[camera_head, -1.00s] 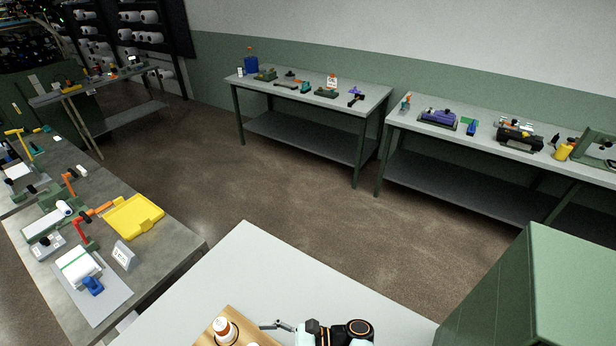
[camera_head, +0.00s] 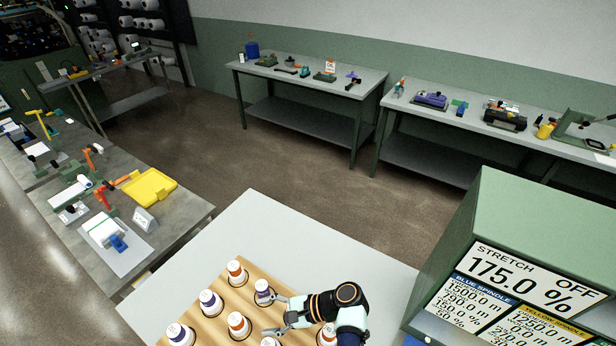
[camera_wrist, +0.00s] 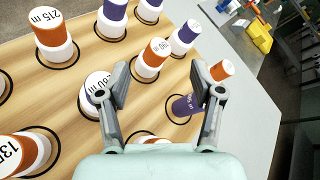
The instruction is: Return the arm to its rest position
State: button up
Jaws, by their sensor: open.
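My gripper (camera_head: 278,316) is over the wooden board (camera_head: 205,318) at the front of the light table, with its fingers spread apart. It also shows in the wrist view (camera_wrist: 160,92), open, with nothing held between the fingertips. Below and around it several orange and purple labelled spools stand on the board. A purple spool (camera_head: 262,291) is near one finger in the head view. In the wrist view a purple spool (camera_wrist: 183,105) and an orange spool (camera_wrist: 222,70) lie close to the right finger, which partly hides them. I cannot tell whether the fingers touch any spool.
A green cabinet with a display panel (camera_head: 520,298) stands right of my arm. A grey workbench (camera_head: 165,220) with a yellow tray (camera_head: 150,186) is at the left. Two benches with tools stand along the back wall. The pale tabletop (camera_head: 275,220) behind the board is clear.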

jog(key=w+d+r+n+t+h, duration=0.4)
jog(key=w+r+n+t+h, duration=0.3)
jog(key=w+r, duration=0.1)
notch_tip(320, 180, up, 14)
jog(key=d+n+t+h, duration=0.3)
jog(key=t, duration=0.2)
jog(key=s+d+r+n+t+h, duration=0.25)
jog(key=s+r+t, duration=0.3)
jog(key=r, duration=0.65)
jog(key=s+f+g+b, duration=0.2)
jog(key=s+f+b, duration=0.35)
jog(key=f, duration=0.55)
jog(key=s+f+g+b, duration=0.3)
jog(key=s+f+b, duration=0.25)
jog(key=f, duration=0.45)
notch_tip(320, 180, up, 25)
jog(key=p, duration=2.4)
jog(key=shift+w+d+h, duration=0.2)
jog(key=shift+d+h, duration=0.15)
jog(key=shift+d, duration=0.05)
jog(key=shift+f+m, duration=0.1)
jog(key=shift+m, duration=0.15)
